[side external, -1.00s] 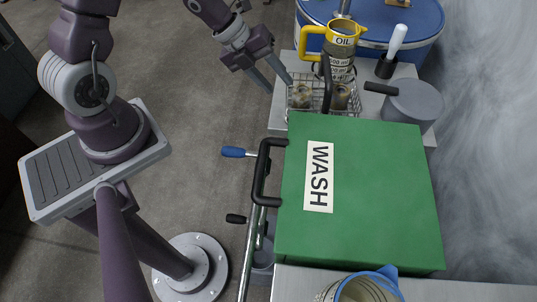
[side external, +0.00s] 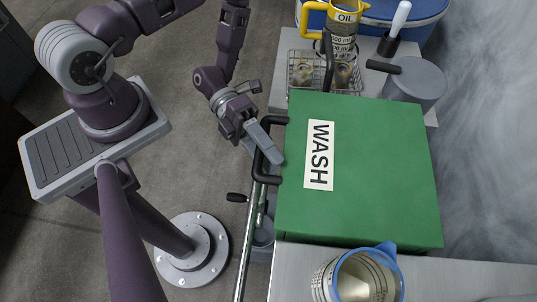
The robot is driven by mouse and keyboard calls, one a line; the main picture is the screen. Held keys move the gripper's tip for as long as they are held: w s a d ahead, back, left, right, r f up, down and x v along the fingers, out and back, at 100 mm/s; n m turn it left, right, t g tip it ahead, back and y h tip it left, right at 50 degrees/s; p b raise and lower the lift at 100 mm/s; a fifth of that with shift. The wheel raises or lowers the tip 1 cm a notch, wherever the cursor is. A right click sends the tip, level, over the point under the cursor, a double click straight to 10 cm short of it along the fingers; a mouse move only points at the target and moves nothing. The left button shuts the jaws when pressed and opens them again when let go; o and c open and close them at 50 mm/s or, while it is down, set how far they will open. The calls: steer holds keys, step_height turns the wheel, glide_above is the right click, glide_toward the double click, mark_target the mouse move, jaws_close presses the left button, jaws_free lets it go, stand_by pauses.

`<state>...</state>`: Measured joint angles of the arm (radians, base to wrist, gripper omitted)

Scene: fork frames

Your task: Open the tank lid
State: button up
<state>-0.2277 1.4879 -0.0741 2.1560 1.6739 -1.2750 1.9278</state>
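The tank lid (side external: 385,175) is a green square cover with a white "WASH" label (side external: 319,155), lying flat and closed. A black handle (side external: 259,172) sticks out from its left edge. My gripper (side external: 268,150) is at this handle, with one finger lying across it in this view. The other finger is mostly hidden, so I cannot tell whether the fingers are around the handle or touching it, or how far apart they are.
Behind the lid are a wire basket (side external: 301,72), a yellow-rimmed OIL jug (side external: 342,32) and a grey round pot (side external: 415,84). A blue-rimmed jug (side external: 357,277) stands in front. A metal rail (side external: 243,262) runs along the left.

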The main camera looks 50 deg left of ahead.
jaws_close()
steer(key=shift+a+f, duration=0.1)
steer(key=shift+f, duration=0.05)
stand_by(1.3)
